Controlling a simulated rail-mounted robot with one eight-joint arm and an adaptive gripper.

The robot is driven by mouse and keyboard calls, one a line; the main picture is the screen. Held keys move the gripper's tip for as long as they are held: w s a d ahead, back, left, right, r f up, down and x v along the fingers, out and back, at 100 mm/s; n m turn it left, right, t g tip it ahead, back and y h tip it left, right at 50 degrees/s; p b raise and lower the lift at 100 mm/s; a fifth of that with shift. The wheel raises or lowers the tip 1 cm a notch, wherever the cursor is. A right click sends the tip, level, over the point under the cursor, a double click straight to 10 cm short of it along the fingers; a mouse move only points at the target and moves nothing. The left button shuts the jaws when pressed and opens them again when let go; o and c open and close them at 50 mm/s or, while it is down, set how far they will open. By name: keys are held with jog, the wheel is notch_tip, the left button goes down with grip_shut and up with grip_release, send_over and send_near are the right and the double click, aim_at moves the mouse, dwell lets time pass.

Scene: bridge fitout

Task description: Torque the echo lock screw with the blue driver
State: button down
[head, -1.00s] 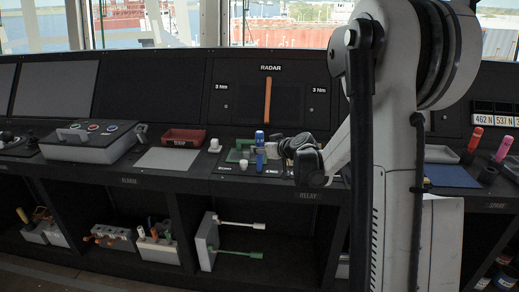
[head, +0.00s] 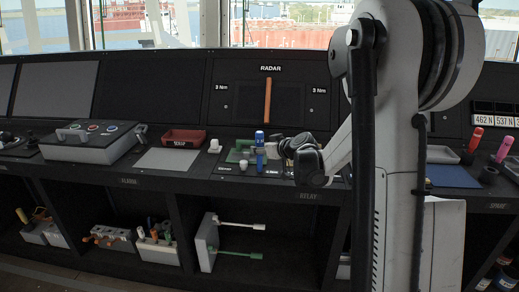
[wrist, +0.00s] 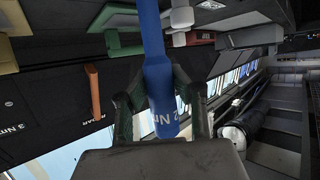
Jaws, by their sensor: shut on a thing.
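The blue driver (head: 260,150) stands upright on the console below the radar panel. My gripper (head: 277,150) reaches it from the right and is shut on it. In the wrist view the blue driver (wrist: 160,85) runs between the two dark fingers of my gripper (wrist: 160,98), with part of an "Nm" marking on its handle. A green piece (head: 238,152) lies just left of the driver; it also shows in the wrist view (wrist: 115,18). The driver's tip and the echo lock screw cannot be made out.
A white knob (head: 215,146) and a red tray (head: 184,138) stand left of the driver. An orange bar (head: 267,100) is on the radar panel behind. A grey box with a handle (head: 92,140) sits farther left. Red (head: 475,139) and pink drivers (head: 504,148) stand at the right.

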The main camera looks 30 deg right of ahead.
aim_at(262, 133)
jog(key=shift+r+p, duration=1.75)
jog(key=shift+r, duration=1.2)
jog(key=shift+a, duration=0.1)
